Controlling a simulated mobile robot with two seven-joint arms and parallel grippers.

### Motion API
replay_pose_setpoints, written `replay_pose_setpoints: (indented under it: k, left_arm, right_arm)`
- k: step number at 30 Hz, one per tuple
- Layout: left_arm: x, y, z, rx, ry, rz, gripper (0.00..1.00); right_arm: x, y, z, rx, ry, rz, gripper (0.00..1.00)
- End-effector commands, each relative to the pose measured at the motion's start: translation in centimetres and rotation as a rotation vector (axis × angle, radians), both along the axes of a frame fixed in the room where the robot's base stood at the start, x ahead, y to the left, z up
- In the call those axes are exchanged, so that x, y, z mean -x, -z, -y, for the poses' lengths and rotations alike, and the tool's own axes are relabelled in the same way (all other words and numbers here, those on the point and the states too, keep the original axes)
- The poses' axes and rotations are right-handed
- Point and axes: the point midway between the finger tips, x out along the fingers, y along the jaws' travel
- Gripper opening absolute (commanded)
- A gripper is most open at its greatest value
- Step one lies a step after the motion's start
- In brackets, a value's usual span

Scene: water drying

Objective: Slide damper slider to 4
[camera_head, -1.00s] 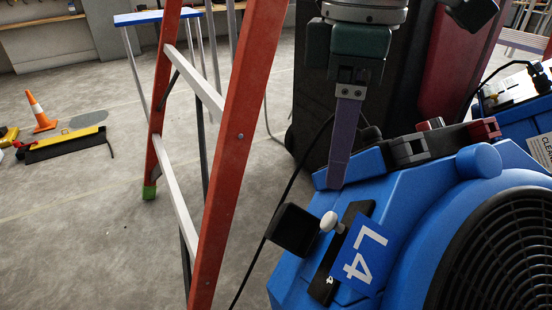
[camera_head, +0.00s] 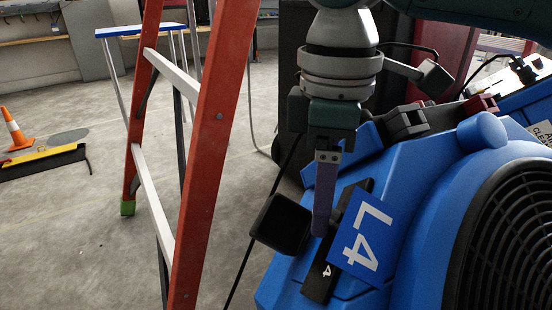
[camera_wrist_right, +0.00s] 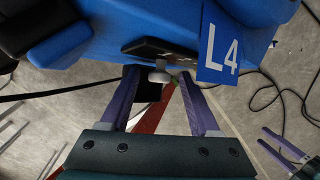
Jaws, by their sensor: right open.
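The damper slider is a black plate (camera_head: 320,284) on the blue machine (camera_head: 415,170), beside a blue L4 label (camera_head: 362,238). A white "4" shows near the plate's lower end. The white knob (camera_wrist_right: 159,76) shows in the right wrist view, against the black plate (camera_wrist_right: 160,52). My right gripper (camera_head: 321,228) points down at the plate and hides the knob in the head view. In the right wrist view its two purple fingers (camera_wrist_right: 160,80) are open, one on each side of the knob, with gaps visible.
A black block (camera_head: 281,224) stands close to the left of my right fingers. An orange stepladder (camera_head: 205,150) stands to the left. A dark fan grille (camera_head: 515,240) fills the lower right. A black cable (camera_head: 262,200) runs down to the floor.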

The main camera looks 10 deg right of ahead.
Motion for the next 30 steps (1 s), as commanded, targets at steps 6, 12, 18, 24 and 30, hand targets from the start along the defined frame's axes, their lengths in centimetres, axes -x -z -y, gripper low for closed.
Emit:
replay_pose_setpoints:
  k: [6, 12, 18, 24, 30]
  left_arm:
    - [0.01, -0.03, 0.00, 0.000, 0.000, 0.000, 0.50]
    - [0.01, -0.02, -0.03, -0.001, 0.001, -0.001, 0.50]
    - [0.02, 0.00, -0.17, -0.007, 0.004, -0.001, 0.50]
    - [0.03, 0.00, -0.28, -0.011, 0.006, 0.000, 0.50]
    - [0.03, 0.00, -0.28, -0.011, 0.007, 0.000, 0.50]
  right_arm:
    - [0.00, -0.04, -0.01, 0.000, 0.000, 0.000, 0.48]
    - [0.01, -0.05, -0.02, 0.000, 0.000, 0.000, 0.26]
    - [0.00, -0.06, -0.01, 0.000, 0.000, 0.000, 0.03]
    - [0.00, -0.06, -0.02, 0.000, 0.000, 0.000, 0.00]
    - [0.00, -0.06, -0.01, 0.000, 0.000, 0.000, 0.00]
